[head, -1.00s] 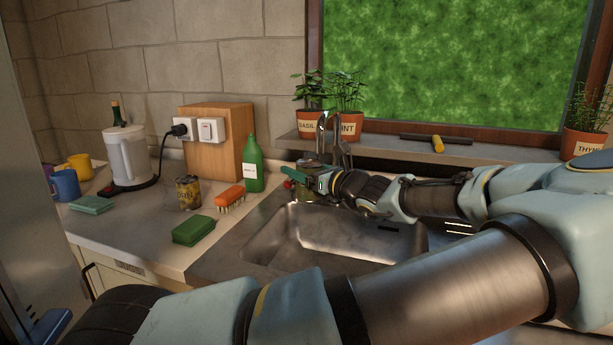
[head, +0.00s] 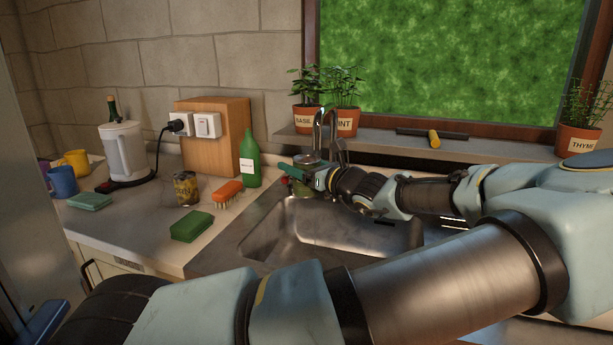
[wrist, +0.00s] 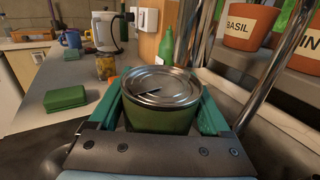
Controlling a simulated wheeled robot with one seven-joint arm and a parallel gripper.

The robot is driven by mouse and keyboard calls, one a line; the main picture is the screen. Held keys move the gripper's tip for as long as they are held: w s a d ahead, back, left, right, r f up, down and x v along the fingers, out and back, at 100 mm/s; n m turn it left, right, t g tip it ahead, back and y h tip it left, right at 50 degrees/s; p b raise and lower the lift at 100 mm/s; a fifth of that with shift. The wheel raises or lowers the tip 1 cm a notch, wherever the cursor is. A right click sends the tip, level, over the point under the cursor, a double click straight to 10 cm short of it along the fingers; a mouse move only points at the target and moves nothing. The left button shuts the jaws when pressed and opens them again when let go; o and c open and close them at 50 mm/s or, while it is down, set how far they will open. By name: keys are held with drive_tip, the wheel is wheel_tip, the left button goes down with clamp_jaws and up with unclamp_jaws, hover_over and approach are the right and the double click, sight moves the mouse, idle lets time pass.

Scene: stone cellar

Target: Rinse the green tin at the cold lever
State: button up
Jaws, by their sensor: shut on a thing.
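The green tin (wrist: 160,118) is upright between the teal fingers of my gripper (wrist: 162,105) in the wrist view. Its silver lid faces up and has a dark slit or mark. A small red part (head: 284,180) shows left of the gripper. I cannot make out the cold lever.
A green bottle (head: 250,158), orange brush (head: 228,194), worn can (head: 186,188) and green sponge (head: 191,227) stand left of the sink. A white kettle (head: 122,150) is plugged in behind them. Potted herbs (head: 345,118) line the sill. The sink basin looks empty.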

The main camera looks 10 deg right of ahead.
drive_tip(key=shift+s+d, duration=0.1)
drive_tip(key=shift+s, duration=0.05)
drive_tip(key=shift+s+d+p, duration=0.2)
drive_tip(key=shift+s+p, duration=0.1)
drive_tip(key=shift+p, duration=0.25)
drive_tip(key=s+a, duration=0.4)
drive_tip(key=a, duration=0.2)
drive_tip(key=shift+s+a, duration=0.2)
drive_tip(key=shift+s, duration=0.2)
idle(0.5)
drive_tip(key=shift+p, duration=0.3)
idle(0.8)
drive_tip(key=s+a+r+p, duration=0.3)
drive_tip(key=a+r+p, duration=0.1)
drive_tip(key=p, duration=0.1)
idle(0.5)
